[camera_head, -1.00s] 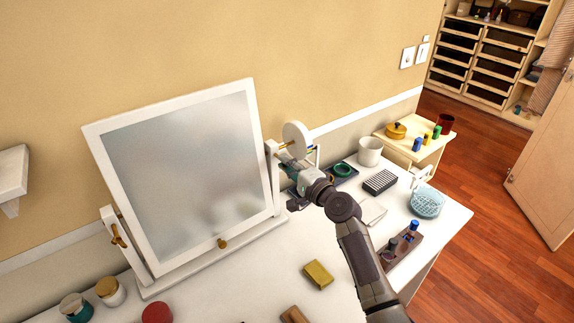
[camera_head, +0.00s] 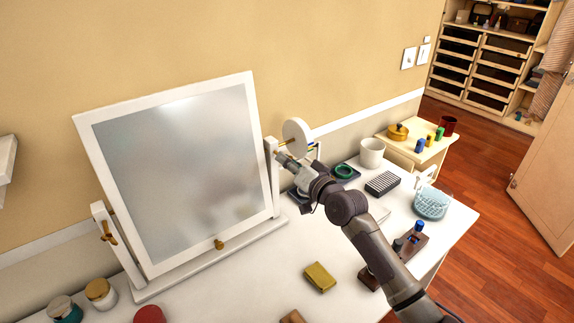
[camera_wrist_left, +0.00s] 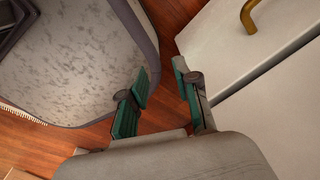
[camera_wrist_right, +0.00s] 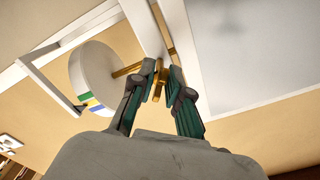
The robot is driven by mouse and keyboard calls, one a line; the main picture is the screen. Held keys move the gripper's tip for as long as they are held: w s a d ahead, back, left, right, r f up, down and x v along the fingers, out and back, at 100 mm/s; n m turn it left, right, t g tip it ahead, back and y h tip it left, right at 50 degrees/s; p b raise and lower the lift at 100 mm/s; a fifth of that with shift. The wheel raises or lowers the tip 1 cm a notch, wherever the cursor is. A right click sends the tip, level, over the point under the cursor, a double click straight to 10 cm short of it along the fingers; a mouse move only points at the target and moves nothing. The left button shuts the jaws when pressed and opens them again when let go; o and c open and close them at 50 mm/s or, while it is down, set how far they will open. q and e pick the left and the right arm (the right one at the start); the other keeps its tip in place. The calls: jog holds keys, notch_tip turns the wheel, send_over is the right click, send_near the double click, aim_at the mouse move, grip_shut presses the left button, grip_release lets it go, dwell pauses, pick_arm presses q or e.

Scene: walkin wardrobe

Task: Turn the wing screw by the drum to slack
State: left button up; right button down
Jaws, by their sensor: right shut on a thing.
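The white drum (camera_head: 296,134) stands beside the right post of the tilting mirror (camera_head: 180,170). In the right wrist view the drum (camera_wrist_right: 92,78) carries green, yellow and blue marks on its rim. A brass wing screw (camera_wrist_right: 158,92) sits at the mirror post, close to the drum. My right gripper (camera_wrist_right: 161,74) is shut on it, its fingers on either side; the gripper (camera_head: 285,158) hides most of the screw in the head view. My left gripper (camera_wrist_left: 163,72) is open and empty, low beside a white drawer front, and outside the head view.
Another brass wing screw (camera_head: 106,231) is on the mirror's left post. A white mug (camera_head: 371,153), a black grid block (camera_head: 382,183), a blue basket (camera_head: 431,203) and a yellow block (camera_head: 319,277) stand on the white table (camera_head: 250,300). Bare tabletop lies before the mirror.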

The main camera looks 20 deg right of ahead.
jog(key=n, duration=0.6)
jog(key=shift+n, duration=0.3)
jog(key=n, duration=0.3)
jog(key=shift+n+p, duration=0.5)
jog(key=shift+n, duration=1.6)
jog(key=c, duration=1.3)
grip_release()
